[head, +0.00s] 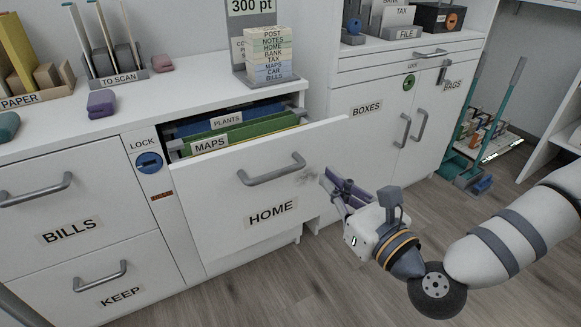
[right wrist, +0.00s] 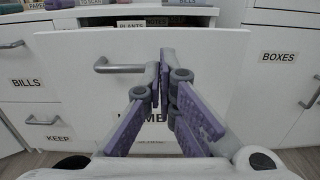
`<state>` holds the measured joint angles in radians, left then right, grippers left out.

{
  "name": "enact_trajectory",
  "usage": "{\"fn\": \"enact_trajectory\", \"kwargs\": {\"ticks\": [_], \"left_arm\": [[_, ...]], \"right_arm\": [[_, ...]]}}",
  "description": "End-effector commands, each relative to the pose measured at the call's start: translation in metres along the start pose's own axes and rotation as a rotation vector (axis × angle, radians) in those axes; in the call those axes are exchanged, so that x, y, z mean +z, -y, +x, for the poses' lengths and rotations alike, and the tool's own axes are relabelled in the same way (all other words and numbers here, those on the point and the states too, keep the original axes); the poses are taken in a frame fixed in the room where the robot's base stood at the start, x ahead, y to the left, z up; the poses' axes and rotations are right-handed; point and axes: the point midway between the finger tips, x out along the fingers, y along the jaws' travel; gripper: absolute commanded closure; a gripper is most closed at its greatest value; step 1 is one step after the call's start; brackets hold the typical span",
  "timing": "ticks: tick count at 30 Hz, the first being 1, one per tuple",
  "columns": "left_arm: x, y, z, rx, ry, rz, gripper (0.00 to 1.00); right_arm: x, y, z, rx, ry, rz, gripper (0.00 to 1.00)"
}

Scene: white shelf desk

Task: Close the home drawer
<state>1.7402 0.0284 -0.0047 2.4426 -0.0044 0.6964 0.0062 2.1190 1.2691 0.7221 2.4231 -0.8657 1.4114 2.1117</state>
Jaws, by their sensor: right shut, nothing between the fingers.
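The home drawer (head: 240,220) is a white drawer front with a grey bar handle and a HOME label, pulled out from the desk. Green and blue hanging files labelled MAPS and PLANTS show inside it. My right gripper (head: 328,182) is shut and empty, its purple fingers at the right part of the drawer front, right of the handle (head: 271,170). Whether the tips touch the front I cannot tell. In the right wrist view the fingers (right wrist: 163,75) stand before the drawer front (right wrist: 215,75) and partly hide the HOME label. My left gripper is not in view.
A blue LOCK dial (head: 149,162) sits left of the drawer. BILLS (head: 60,200) and KEEP (head: 105,275) drawers are shut at left. The BOXES cabinet (head: 365,140) stands at right. Stacked labelled blocks (head: 270,55) stand on the desktop. The floor in front is clear.

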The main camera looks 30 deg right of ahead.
Motion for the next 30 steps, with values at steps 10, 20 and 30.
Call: {"fn": "enact_trajectory", "kwargs": {"ticks": [10, 20, 30], "left_arm": [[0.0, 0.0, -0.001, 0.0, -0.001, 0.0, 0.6], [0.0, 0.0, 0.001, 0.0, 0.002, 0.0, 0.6], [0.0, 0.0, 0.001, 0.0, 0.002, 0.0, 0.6]], "right_arm": [[0.001, -0.002, 0.072, 0.004, -0.002, -0.005, 1.0], [-0.001, -0.003, 0.126, 0.005, -0.007, -0.005, 1.0], [-0.001, -0.003, 0.133, 0.005, -0.008, -0.004, 1.0]]}}
